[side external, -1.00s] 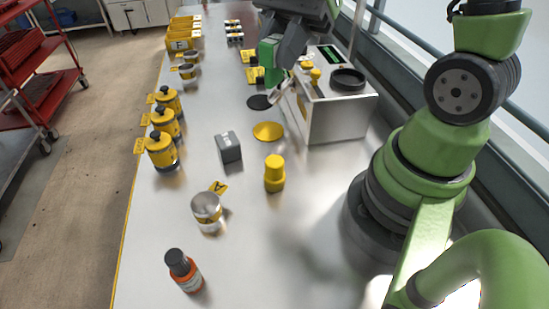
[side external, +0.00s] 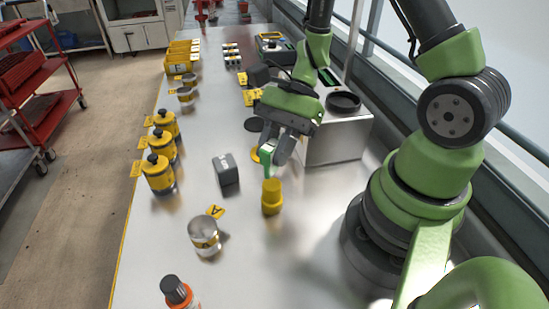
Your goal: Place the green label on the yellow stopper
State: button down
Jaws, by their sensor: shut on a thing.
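The yellow stopper (side external: 272,197) stands upright on the steel bench, right of the middle. My gripper (side external: 276,157) points down just above and behind it in the side external view. It is shut on the green label (side external: 268,160), which hangs from the fingers as a small, narrow bright green piece. The label's lower edge appears close to the stopper's top in the picture. I cannot tell whether they touch or how far apart they are in depth. Part of the label is hidden by the fingers.
A dark grey block (side external: 226,175) stands left of the stopper. A silver tin (side external: 205,238) and an orange bottle (side external: 177,292) are nearer the camera. Several yellow jars (side external: 158,173) line the left edge. A metal box (side external: 335,140) stands at right behind. Bench around the stopper is clear.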

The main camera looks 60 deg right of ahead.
jog(key=shift+f, duration=1.15)
jog(key=shift+f, duration=0.15)
jog(key=c, duration=1)
grip_release()
